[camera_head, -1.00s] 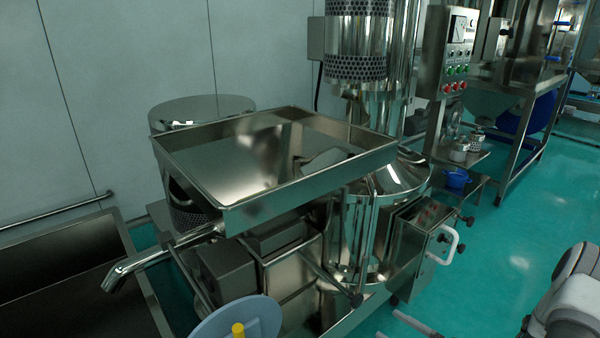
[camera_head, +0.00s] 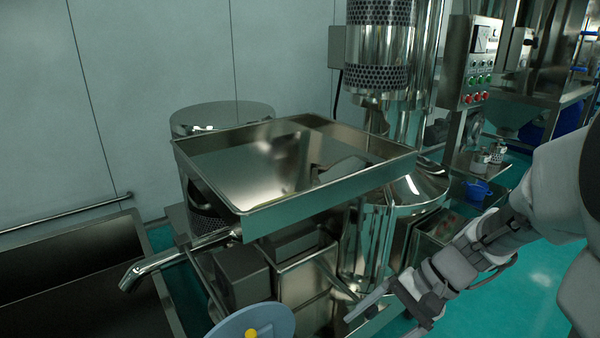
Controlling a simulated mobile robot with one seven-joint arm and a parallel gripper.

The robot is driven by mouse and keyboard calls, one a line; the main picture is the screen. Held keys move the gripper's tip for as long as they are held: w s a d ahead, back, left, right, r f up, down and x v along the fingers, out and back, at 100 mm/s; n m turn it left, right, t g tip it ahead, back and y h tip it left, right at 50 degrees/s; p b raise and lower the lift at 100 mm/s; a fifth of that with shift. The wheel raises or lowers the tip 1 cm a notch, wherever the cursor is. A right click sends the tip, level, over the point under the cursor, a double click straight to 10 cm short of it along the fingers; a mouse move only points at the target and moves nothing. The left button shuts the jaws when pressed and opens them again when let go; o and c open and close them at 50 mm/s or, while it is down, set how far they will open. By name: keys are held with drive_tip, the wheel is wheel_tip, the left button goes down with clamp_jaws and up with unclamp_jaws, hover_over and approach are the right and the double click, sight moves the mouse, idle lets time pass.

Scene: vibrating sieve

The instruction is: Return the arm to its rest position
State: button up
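My arm (camera_head: 545,190) reaches in from the right edge and slopes down to the left. My gripper (camera_head: 378,328) is at the lower middle right, in front of the sieve machine's lower body. Its two fingers point down-left and stand apart with nothing visible between them. One fingertip is close to the bottom edge of the picture. I cannot tell whether the gripper touches the machine behind it.
The steel sieve tray (camera_head: 330,192) sits on its machine in the middle, with a spout (camera_head: 150,268) at left. A dark trough (camera_head: 70,275) is lower left. A control panel (camera_head: 472,62) and blue bowl (camera_head: 478,190) are upper right. Green floor (camera_head: 535,280) shows at right.

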drive_tip(key=s+d+r+n+t+h, duration=0.1)
drive_tip(key=s+r+n+t+h, duration=0.6)
drive_tip(key=r, duration=0.4)
wheel_tip(320, 180, up, 17)
drive_tip(key=n+g+p, duration=0.1)
drive_tip(key=p, duration=1.5)
drive_tip(key=shift+s+d+f+h, duration=0.15)
drive_tip(key=shift+s+d+h, duration=0.15)
drive_tip(key=shift+d, duration=0.1)
